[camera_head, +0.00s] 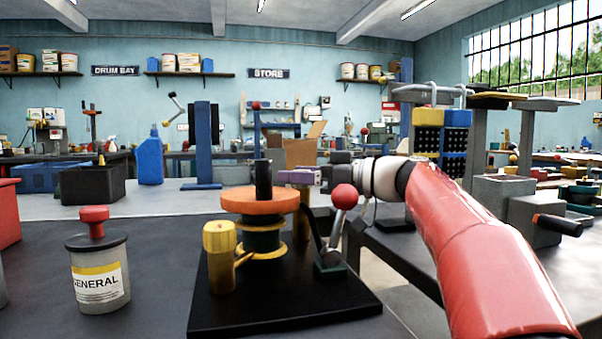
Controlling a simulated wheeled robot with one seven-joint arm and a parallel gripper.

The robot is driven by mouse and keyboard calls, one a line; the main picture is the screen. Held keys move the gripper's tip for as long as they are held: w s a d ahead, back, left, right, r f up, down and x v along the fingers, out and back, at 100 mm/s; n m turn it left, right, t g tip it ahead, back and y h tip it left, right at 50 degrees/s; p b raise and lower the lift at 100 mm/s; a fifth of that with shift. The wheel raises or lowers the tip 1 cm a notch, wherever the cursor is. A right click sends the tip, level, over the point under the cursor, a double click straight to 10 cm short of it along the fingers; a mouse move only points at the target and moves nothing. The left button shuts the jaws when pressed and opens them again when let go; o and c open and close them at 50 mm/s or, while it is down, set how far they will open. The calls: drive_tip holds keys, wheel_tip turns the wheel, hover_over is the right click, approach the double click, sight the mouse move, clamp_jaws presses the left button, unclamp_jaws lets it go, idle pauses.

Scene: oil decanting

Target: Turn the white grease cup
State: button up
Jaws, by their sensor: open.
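I cannot make out a white grease cup. On a black base plate (290,310) stands a dark green column with an orange disc (262,202) and a black upright post (263,178) on top. A yellow capped cup (220,258) stands at its left, joined by a short yellow arm. A lever with a red ball (344,197) rises from a green block (330,266) at its right. My gripper (289,177) is open, side-on, just right of the post and above the disc's level. The gap between its fingers is hard to see. I see nothing held.
A grey tin with a red knob (99,270) and a GENERAL label stands left of the plate. A grey machine block with a black handle (558,224) is at the right. A black bin (92,186) and a blue jug (149,160) stand behind. Dark bench is bare around the tin.

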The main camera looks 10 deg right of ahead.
drive_tip(key=c, duration=1)
drive_tip(key=shift+a+f+t+h+b, duration=0.1)
drive_tip(key=shift+f+t+h+b, duration=0.25)
drive_tip(key=shift+b, duration=0.45)
drive_tip(key=m+t+h+b, duration=0.1)
drive_tip(key=b, duration=0.2)
drive_tip(key=shift+f+m+t, duration=0.1)
drive_tip(key=shift+m+t, duration=0.15)
drive_tip(key=shift+m, duration=0.05)
drive_tip(key=shift+m+t+h+b, duration=0.7)
drive_tip(key=shift+m+h+b, duration=0.1)
drive_tip(key=shift+h+b, duration=0.2)
drive_tip(key=shift+r+m+t+h, duration=0.4)
drive_tip(key=shift+m+h, duration=0.1)
drive_tip(key=shift+h, duration=0.05)
